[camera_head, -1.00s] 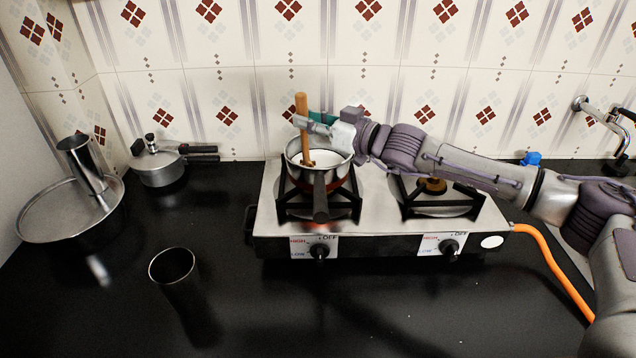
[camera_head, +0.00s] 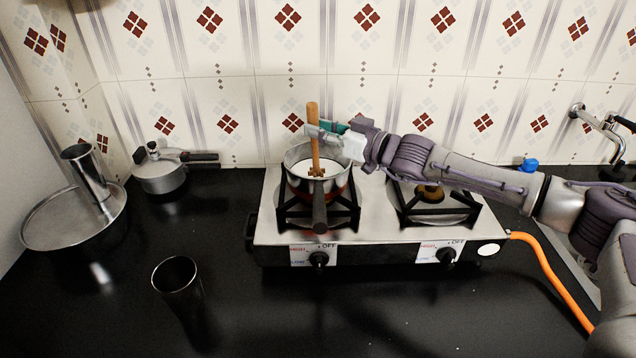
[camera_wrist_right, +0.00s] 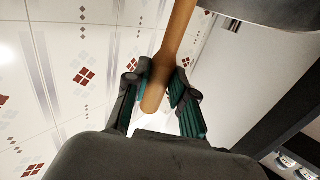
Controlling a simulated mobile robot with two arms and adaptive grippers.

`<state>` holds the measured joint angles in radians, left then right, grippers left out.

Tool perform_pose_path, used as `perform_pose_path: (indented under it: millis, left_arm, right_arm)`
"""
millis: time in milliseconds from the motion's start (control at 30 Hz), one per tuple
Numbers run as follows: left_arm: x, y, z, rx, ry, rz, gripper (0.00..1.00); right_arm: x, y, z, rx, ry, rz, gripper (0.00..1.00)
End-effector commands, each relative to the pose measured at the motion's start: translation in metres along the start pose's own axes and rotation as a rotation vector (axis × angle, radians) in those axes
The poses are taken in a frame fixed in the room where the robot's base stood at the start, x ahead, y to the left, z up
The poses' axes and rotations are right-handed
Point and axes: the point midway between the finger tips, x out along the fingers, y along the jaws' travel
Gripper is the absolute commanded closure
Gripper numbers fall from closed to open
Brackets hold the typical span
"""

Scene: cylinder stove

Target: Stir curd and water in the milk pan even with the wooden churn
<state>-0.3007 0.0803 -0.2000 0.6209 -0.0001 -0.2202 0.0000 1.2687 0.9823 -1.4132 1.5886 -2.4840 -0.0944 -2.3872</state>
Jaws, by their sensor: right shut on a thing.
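The wooden churn (camera_head: 313,118) stands nearly upright in the milk pan (camera_head: 296,183), its cross-shaped head showing at the white contents (camera_head: 303,171). The pan sits on the left burner with its dark handle (camera_head: 319,213) toward me. My right gripper (camera_head: 322,132) reaches in from the right and is shut on the churn's shaft above the pan rim. In the right wrist view, the churn (camera_wrist_right: 178,35) passes between the fingers of the gripper (camera_wrist_right: 160,85), its rounded end between them. The pan's contents do not show there. My left gripper is not in view.
The steel stove (camera_head: 376,235) has an empty right burner (camera_head: 430,205). A steel tumbler (camera_head: 177,280) stands front left. A lidded cooker (camera_head: 160,175) and a covered pot with a cylinder (camera_head: 72,215) stand at left. An orange hose (camera_head: 548,270) runs right.

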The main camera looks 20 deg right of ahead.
Motion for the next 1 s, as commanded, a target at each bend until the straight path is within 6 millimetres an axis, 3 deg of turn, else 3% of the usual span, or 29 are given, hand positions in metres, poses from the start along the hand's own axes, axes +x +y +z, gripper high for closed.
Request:
perform_pose_path:
  millis: [167,1000]
  left_arm:
    - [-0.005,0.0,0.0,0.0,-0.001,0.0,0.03]
    - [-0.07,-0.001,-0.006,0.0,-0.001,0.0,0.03]
  right_arm:
    - [0.0,0.0,-0.006,0.0,0.001,0.0,1.0]
    - [-0.002,-0.001,-0.081,0.0,0.0,0.0,1.0]
